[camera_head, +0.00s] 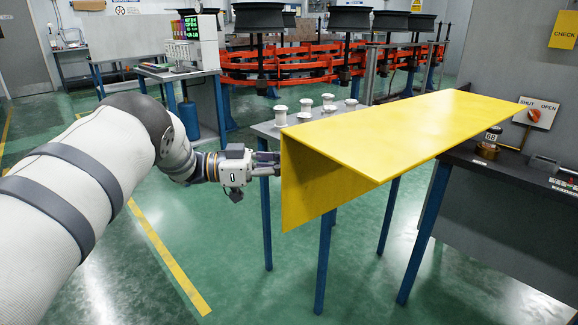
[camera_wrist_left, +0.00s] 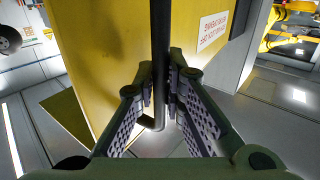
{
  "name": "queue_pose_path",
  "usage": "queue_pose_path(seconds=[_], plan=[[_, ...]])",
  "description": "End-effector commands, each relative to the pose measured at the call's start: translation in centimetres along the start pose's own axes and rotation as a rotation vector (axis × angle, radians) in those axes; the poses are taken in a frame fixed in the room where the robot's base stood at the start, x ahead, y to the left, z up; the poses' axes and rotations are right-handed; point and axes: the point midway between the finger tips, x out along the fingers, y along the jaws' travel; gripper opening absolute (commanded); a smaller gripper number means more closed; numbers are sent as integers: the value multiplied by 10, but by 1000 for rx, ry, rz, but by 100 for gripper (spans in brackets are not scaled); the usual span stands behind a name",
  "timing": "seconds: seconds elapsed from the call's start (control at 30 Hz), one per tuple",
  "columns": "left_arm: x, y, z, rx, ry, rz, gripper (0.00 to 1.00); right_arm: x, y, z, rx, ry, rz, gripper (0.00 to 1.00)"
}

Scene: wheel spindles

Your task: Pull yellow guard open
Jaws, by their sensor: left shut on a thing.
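The yellow guard (camera_head: 400,130) is a bent sheet with a broad top and a hanging end panel, reaching over the tables in the head view. In the left wrist view its yellow panel (camera_wrist_left: 105,50) fills the upper middle, with a black handle bar (camera_wrist_left: 160,40) in front of it. My left gripper (camera_head: 272,164) is at the guard's left end in the head view, its fingertips partly hidden by the panel. In the left wrist view the left gripper (camera_wrist_left: 161,95) has its fingers closed around the bar. My right gripper is in neither view.
A grey table (camera_head: 265,129) with several white spools (camera_head: 281,115) stands behind the guard. A dark bench (camera_head: 510,180) at right holds small parts, below a panel with a red knob (camera_head: 534,115). Dark wheels (camera_head: 350,18) hang behind. Green floor is clear at front.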

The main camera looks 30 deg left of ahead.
Motion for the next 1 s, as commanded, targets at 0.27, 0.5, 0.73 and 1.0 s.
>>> queue_pose_path(seconds=[0.27,0.5,0.73,1.0], plan=[[0,0,1,-2,-2,0,31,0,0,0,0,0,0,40],[-3,0,0,0,-1,-1,31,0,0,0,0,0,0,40],[-57,-1,1,-1,-2,-5,31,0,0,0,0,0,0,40],[-112,0,1,-1,-2,-2,31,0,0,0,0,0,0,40]])
